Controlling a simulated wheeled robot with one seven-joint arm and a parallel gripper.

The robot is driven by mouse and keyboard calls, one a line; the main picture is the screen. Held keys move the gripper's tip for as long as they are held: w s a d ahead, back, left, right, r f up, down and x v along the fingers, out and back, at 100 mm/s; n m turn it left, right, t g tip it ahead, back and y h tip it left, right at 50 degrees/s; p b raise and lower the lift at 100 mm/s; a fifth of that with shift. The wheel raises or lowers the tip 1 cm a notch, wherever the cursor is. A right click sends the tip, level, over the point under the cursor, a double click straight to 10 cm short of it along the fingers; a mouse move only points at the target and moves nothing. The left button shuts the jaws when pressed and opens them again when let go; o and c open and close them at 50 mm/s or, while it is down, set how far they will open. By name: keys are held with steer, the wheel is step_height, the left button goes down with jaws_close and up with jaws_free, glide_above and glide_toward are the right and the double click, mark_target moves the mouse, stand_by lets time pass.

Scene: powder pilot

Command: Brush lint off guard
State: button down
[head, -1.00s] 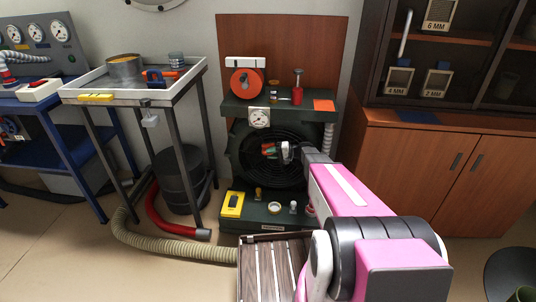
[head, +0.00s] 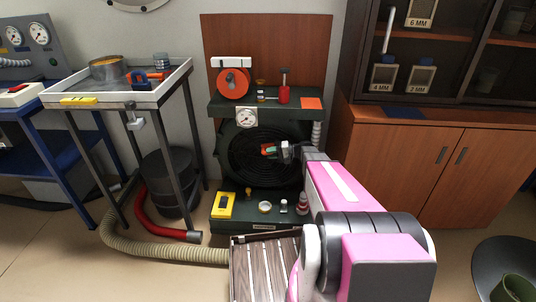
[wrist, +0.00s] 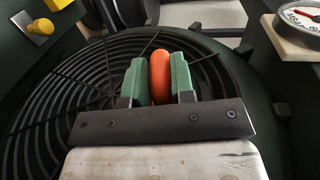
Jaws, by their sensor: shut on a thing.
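The guard is a round black grille of rings and spokes on a dark green machine; it shows in the head view (head: 262,178) and fills much of the wrist view (wrist: 55,95). My gripper (head: 272,150) is in front of the guard's upper middle. In the wrist view its green finger pads (wrist: 160,80) are shut on a rounded orange handle (wrist: 160,76). I cannot make out bristles, so I cannot confirm that it is a brush, nor whether it touches the guard. No lint can be made out.
A dial gauge (head: 246,117) sits above the guard. A yellow box (head: 223,205), a white-rimmed dish (head: 265,207) and small bottles stand on the ledge below. A beige hose (head: 160,250) lies on the floor at left. A wooden cabinet (head: 425,165) stands at right.

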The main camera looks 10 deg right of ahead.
mark_target(264, 152)
steer(key=shift+f+v, duration=0.15)
steer(key=shift+v, duration=0.65)
steer(key=shift+f+v, duration=0.1)
steer(key=shift+v, duration=0.75)
stand_by(0.4)
steer(key=shift+r+x, duration=0.15)
steer(key=shift+x, duration=0.7)
steer(key=shift+r+x, duration=0.15)
steer(key=shift+x, duration=0.7)
steer(key=shift+w+r+x, duration=0.1)
steer(key=shift+r+x, duration=0.1)
steer(key=shift+x, duration=0.9)
steer(key=shift+w+r+x, duration=0.15)
steer(key=shift+x, duration=0.9)
steer(key=a, duration=0.6)
steer(key=shift+w, duration=0.4)
steer(key=shift+a, duration=0.1)
steer(key=s+a, duration=0.1)
steer(key=s, duration=0.5)
